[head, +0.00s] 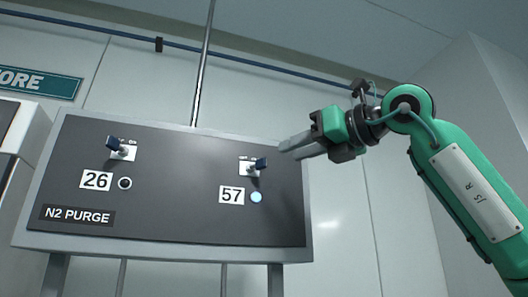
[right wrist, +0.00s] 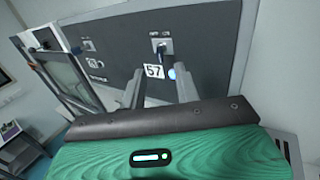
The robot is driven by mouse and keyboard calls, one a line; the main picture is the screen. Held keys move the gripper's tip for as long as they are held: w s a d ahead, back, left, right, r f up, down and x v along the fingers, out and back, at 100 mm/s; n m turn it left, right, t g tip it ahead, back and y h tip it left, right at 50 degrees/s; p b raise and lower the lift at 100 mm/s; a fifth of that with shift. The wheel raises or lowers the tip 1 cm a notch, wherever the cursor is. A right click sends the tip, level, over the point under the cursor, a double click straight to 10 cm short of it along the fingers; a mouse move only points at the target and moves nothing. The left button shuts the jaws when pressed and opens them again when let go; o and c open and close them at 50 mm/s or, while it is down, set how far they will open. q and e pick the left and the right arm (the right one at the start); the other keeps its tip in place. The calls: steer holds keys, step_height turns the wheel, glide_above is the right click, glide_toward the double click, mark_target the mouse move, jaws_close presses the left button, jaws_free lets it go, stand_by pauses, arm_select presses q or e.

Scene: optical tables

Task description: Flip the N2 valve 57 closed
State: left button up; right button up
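Valve 57 (head: 260,164) is a small blue lever on a light plate, on the right of the dark N2 PURGE panel (head: 180,215). Its lever points to the right, and the round light (head: 256,197) below it glows pale blue. The valve also shows in the right wrist view (right wrist: 160,46), above its white 57 label (right wrist: 153,71). My right gripper (head: 283,148) is just right of and slightly above the lever, apart from it as far as I can tell. In the right wrist view its two fingers (right wrist: 159,82) are spread with nothing between them. My left gripper is out of view.
Valve 26 (head: 116,144) sits on the panel's left, its blue lever pointing left and its round indicator (head: 125,183) dark. A metal pipe (head: 203,65) rises behind the panel.

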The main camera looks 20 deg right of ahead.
mark_target(266, 160)
steer(key=p+x, duration=0.3)
steer(key=x, duration=0.3)
steer(key=shift+w+a+r, duration=0.15)
steer(key=shift+w+a, duration=0.05)
steer(key=shift+w, duration=0.15)
steer(key=shift+p+x, duration=0.4)
steer(key=shift+x, duration=0.55)
jaws_close()
